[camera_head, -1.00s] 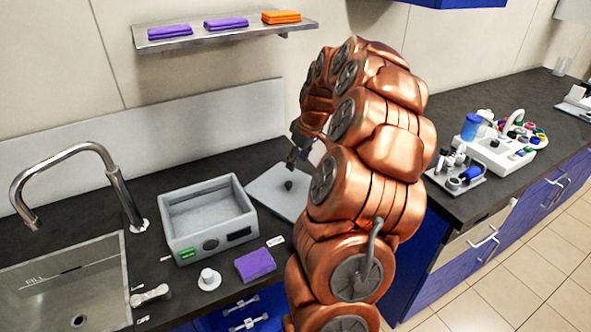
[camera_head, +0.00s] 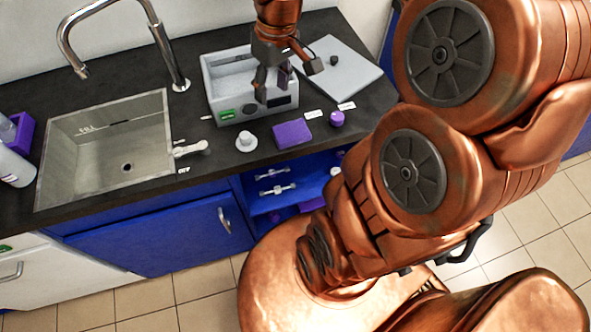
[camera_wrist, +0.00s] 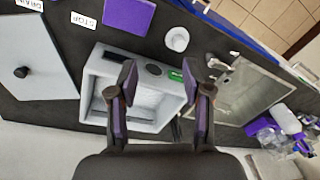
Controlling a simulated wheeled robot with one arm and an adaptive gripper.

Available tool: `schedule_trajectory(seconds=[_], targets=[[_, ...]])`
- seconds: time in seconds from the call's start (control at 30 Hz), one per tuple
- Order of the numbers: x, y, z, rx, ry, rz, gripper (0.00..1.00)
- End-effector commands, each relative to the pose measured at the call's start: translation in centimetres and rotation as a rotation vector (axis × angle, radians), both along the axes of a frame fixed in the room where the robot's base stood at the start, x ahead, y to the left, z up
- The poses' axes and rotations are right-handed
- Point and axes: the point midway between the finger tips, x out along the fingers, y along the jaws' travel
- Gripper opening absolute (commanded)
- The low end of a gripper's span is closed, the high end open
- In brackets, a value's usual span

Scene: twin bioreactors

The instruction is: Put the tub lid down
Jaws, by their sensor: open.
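The tub lid (camera_head: 352,76) is a flat light-grey square with a black knob. It lies flat on the dark counter, right of the open grey tub (camera_head: 220,108). In the wrist view the lid (camera_wrist: 35,75) is at the left edge, and the tub (camera_wrist: 97,68) is below the fingers. My gripper (camera_head: 285,80) is over the tub in the head view, left of the lid and apart from it. In the wrist view my gripper (camera_wrist: 163,88) has its purple-padded fingers spread with nothing between them. My gripper hides part of the tub's inside.
A sink (camera_head: 108,140) with a tall faucet (camera_head: 160,40) is on the left. A folded purple cloth (camera_head: 292,133), a white round piece (camera_head: 246,141) and a small purple cylinder (camera_head: 337,118) lie along the counter's front. Small labels lie before the lid.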

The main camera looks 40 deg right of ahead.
Motion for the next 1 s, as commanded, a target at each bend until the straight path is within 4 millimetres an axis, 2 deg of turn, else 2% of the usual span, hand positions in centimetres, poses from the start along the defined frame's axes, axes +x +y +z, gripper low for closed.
schedule_trajectory(seconds=[0.03,0.1,0.2,0.33,0.5,0.67,1.0], targets=[[-1.8,1.6,0.0,-0.011,0.02,0.004,0.5],[-4.2,3.3,-0.2,-0.021,0.053,-0.006,0.5],[-7.8,5.2,-0.7,-0.044,0.101,-0.029,0.5],[-12.2,6.7,-1.5,-0.075,0.152,-0.067,0.5],[-16.2,7.5,-2.3,-0.103,0.193,-0.114,0.5],[-17.6,7.7,-2.6,-0.114,0.208,-0.136,0.5],[-17.7,7.7,-2.6,-0.114,0.21,-0.138,0.5]])
